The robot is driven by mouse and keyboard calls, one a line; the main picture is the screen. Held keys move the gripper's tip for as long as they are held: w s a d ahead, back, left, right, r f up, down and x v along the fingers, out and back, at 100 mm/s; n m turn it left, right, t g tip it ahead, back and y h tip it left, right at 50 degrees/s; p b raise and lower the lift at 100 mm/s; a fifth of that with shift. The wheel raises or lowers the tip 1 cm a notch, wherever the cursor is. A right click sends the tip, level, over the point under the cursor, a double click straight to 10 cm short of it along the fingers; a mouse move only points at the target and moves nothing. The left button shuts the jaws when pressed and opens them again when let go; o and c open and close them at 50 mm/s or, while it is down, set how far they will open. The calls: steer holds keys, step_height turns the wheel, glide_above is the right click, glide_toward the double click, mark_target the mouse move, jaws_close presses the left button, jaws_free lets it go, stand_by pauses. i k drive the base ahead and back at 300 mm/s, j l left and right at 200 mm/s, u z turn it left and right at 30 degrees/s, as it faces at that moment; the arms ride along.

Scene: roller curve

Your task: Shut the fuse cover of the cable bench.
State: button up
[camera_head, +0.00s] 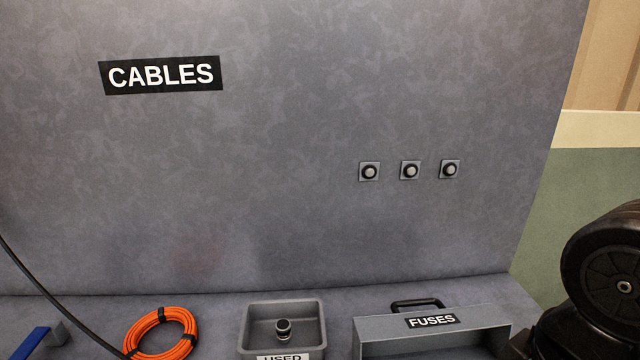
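The grey fuse box (364,340) stands at the bottom right of the bench, cut off by the lower picture edge. A grey panel with a black FUSES label (432,321) runs along its upper part. A black handle (418,302) shows just above and behind that panel. Below the label a recessed grey area shows, but I cannot tell how far the cover is open. My gripper is not in view.
A grey tray marked USED (312,312) holds a small dark round part (283,329). An orange cable coil (160,333) and a blue-and-grey item (36,341) lie left. Three buttons (410,170) and a CABLES sign (160,75) are on the back panel. A black cable (40,287) hangs left.

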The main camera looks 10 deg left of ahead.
mark_target(397, 332)
steer(key=u, duration=2.1)
steer(key=i+j+z, duration=0.15)
steer(key=z, duration=0.2)
steer(key=i+j+z, duration=0.1)
steer(key=z, duration=0.25)
steer(key=i+j+z, duration=0.1)
steer(key=j+z, duration=0.15)
steer(key=z, duration=0.15)
